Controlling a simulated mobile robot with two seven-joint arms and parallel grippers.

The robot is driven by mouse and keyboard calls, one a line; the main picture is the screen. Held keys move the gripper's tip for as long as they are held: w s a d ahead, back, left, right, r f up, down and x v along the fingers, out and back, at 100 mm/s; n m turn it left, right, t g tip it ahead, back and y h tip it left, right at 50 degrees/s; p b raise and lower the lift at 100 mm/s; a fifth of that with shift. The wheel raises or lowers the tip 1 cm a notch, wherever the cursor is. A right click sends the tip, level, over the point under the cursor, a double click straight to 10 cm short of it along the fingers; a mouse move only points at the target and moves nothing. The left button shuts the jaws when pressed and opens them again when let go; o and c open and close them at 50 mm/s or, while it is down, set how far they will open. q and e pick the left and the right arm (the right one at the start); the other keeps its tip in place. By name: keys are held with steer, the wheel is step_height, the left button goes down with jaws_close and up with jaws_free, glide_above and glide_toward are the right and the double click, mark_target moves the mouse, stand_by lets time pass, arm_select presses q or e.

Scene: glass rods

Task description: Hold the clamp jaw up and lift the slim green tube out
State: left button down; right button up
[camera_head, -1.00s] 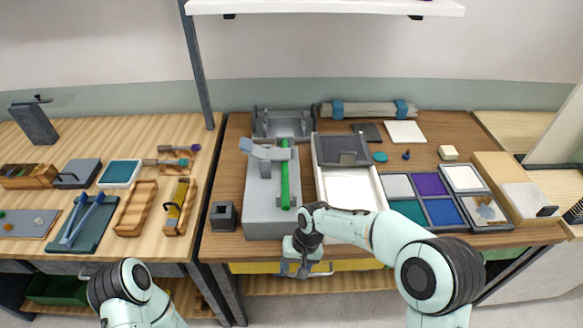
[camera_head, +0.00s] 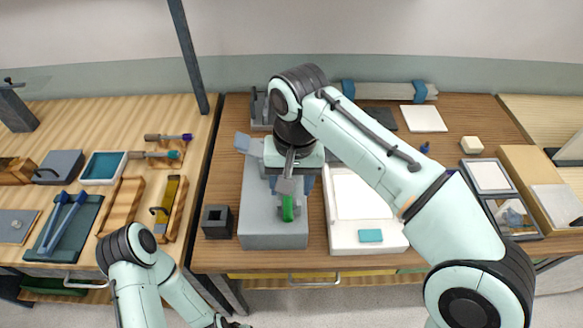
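The slim green tube (camera_head: 288,208) lies on the grey block-shaped fixture (camera_head: 257,212). Only its near end shows, and my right gripper and wrist hide the rest. The clamp's grey-blue jaw or lever (camera_head: 243,144) sticks out to the left from under my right wrist. The rest of the clamp is hidden. My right gripper (camera_head: 287,193) points down over the tube, with its fingers at the visible green part. I cannot tell whether the fingers are closed on it. My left gripper is at the bottom edge, mostly cut off, away from the fixture.
A small dark square holder (camera_head: 218,221) stands left of the fixture. A white tray (camera_head: 340,238) with a teal piece (camera_head: 370,236) is to its right. My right arm covers much of the right table. A metal post (camera_head: 188,60) rises at the back left.

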mark_target(288, 216)
steer(key=f+b, duration=0.1)
steer(key=f, duration=0.4)
steer(key=f+b, duration=0.1)
steer(key=f, duration=0.4)
steer(key=shift+a+f, duration=0.2)
steer(key=shift+f, duration=0.2)
arm_select(q)
steer(key=shift+s+f+b, duration=0.2)
steer(key=shift+s+f, duration=0.25)
steer(key=shift+f, duration=0.4)
steer(key=shift+s+f+b, duration=0.15)
steer(key=shift+s+f, duration=0.25)
steer(key=shift+f, duration=0.45)
arm_select(e)
steer(key=shift+f, duration=0.6)
jaws_close()
